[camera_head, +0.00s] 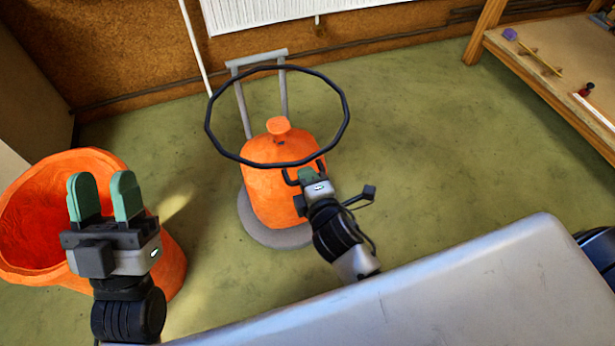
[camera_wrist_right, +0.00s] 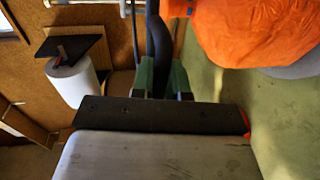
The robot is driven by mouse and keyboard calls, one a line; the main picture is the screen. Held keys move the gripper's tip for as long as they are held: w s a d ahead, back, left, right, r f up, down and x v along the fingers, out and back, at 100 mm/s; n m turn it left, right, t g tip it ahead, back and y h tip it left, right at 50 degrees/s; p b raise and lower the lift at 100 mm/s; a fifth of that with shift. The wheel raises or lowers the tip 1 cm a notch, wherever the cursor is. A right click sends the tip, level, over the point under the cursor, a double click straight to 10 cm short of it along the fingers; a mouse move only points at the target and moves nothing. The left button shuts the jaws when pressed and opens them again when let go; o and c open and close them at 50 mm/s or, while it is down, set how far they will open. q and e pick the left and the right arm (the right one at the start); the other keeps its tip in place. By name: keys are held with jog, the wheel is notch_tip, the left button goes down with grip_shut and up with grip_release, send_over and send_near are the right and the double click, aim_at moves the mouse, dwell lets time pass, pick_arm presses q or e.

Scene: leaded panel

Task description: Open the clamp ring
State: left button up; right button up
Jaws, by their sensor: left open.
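The clamp ring (camera_head: 348,115) is a thin black hoop in the head view, tilted in the air in front of and above an orange bottle-shaped vessel (camera_head: 272,185). It looks like an unbroken loop; I cannot make out a latch or lever. My right gripper (camera_head: 308,174) is at the hoop's near lower edge. In the right wrist view the black band of the ring (camera_wrist_right: 158,45) passes between the green fingers (camera_wrist_right: 162,80), which appear closed on it. My left gripper (camera_head: 104,196) is open and empty, fingers up, away from the ring.
A wide open orange tub (camera_head: 30,215) stands at the left, behind my left gripper. The orange vessel stands on a grey trolley (camera_head: 237,100). A wooden bench (camera_head: 560,75) is at the upper right. Green floor (camera_head: 440,150) is clear between them.

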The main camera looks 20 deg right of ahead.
grip_shut()
